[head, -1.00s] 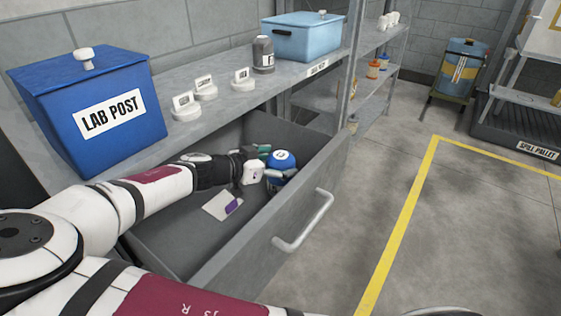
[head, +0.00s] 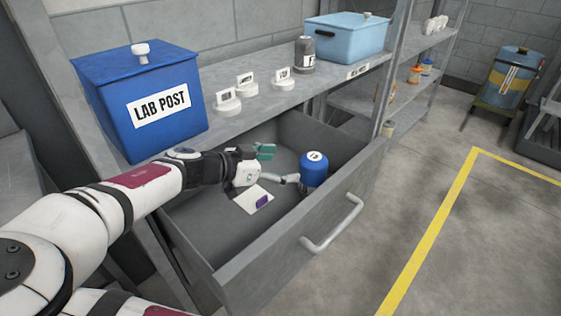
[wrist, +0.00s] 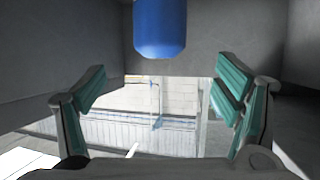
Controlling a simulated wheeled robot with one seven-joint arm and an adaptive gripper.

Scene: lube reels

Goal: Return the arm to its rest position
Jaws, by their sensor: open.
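My gripper (head: 277,166) is over the open drawer in the head view, with nothing between its fingers. In the wrist view its two green-padded fingers (wrist: 160,92) are spread wide apart. A blue bottle (head: 314,170) with a white mark on its top stands in the drawer, just right of my gripper and apart from the green pads. The blue bottle also shows at the top of the wrist view (wrist: 160,25), beyond the fingers. My arm reaches in from the left over the drawer's side.
The grey drawer (head: 290,238) is pulled out, its handle (head: 333,225) facing right. A white card with a purple patch (head: 254,199) lies inside. The blue LAB POST box (head: 140,100), several white tag stands, a grey bottle (head: 305,55) and a light-blue bin (head: 345,40) stand on the shelf above.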

